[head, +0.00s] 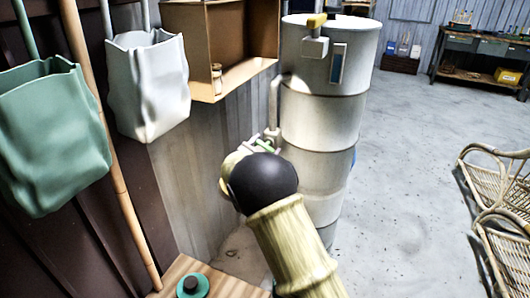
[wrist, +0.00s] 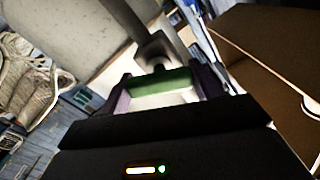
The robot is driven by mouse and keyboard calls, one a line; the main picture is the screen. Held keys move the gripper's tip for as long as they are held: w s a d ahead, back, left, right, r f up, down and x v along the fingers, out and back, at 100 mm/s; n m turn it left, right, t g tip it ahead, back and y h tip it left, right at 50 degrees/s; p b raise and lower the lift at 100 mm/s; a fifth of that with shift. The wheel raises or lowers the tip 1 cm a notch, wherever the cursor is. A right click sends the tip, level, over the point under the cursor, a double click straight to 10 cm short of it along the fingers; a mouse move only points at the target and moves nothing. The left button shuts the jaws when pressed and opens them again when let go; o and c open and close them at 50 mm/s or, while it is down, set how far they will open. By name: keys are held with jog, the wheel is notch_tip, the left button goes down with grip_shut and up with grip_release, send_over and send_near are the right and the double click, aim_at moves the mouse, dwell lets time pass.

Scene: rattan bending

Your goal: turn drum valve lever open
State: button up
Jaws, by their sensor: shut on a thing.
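The tall pale drum (head: 325,115) stands upright in the middle of the head view. A grey pipe with a valve body (head: 273,115) runs down its left side, and it also shows in the wrist view (wrist: 155,48). The green lever (wrist: 163,82) lies crosswise between the two dark fingers of my gripper (wrist: 162,88), which is shut on it. In the head view my gripper (head: 258,147) is at the foot of the pipe, against the drum's left side. My arm hides part of the drum's lower half there, and the lever shows only as small green bits.
An open cardboard-coloured box shelf (head: 210,45) is on the wall left of the drum. White (head: 148,85) and green (head: 50,135) bags hang further left beside a bamboo pole (head: 108,150). Rattan chairs (head: 495,185) stand at the right. The floor (head: 405,150) between is clear.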

jog(key=m+b, duration=0.1)
jog(key=m, duration=0.1)
jog(key=m+b, duration=0.1)
jog(key=b, duration=0.1)
jog(key=shift+f+m, duration=0.3)
jog(key=shift+m, duration=0.1)
jog(key=m+b, duration=0.3)
jog(key=shift+d+f+m, duration=0.1)
jog(key=shift+m, duration=0.2)
jog(key=m+b, duration=0.4)
jog(key=shift+m+b, duration=0.85)
jog(key=shift+m, duration=0.05)
jog(key=o, duration=1)
jog(key=shift+r, duration=0.2)
jog(key=shift+s, duration=0.1)
